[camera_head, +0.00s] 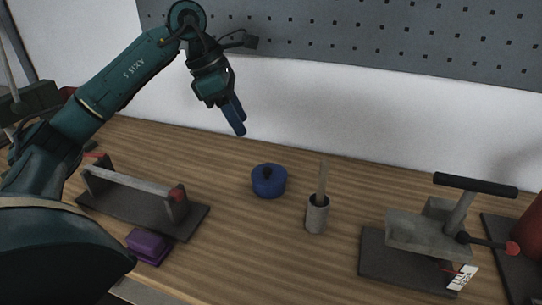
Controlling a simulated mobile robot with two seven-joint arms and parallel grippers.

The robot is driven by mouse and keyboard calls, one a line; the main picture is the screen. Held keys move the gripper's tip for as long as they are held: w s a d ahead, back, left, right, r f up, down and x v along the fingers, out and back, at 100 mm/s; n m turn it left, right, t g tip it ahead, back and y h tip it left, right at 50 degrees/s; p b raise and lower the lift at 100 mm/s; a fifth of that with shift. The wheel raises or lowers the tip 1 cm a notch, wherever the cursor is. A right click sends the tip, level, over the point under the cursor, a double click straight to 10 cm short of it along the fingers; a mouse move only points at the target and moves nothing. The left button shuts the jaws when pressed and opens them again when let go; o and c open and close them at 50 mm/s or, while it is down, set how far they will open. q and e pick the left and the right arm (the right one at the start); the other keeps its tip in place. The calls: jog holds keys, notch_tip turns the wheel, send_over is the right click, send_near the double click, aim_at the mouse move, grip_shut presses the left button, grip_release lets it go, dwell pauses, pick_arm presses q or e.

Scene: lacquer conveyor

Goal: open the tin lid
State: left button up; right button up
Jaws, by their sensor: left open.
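A round blue tin (270,184) stands on the wooden bench near the middle of the head view. Its lid (266,173) sits on top and has a dark knob. My left gripper (238,128) is above and to the left of the tin, apart from it. Its blue fingers point down and hold nothing that I can see. My right gripper is not in view.
A grey cup (317,217) with an upright stick stands right of the tin. A grey fixture (142,200) and a purple block (149,245) are at left. A lever press (428,238) and a red object (530,240) are at right.

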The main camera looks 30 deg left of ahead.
aim_at(266, 169)
pick_arm(q)
jog(key=x, duration=1.2)
jog(key=shift+d+f, duration=0.15)
grip_shut()
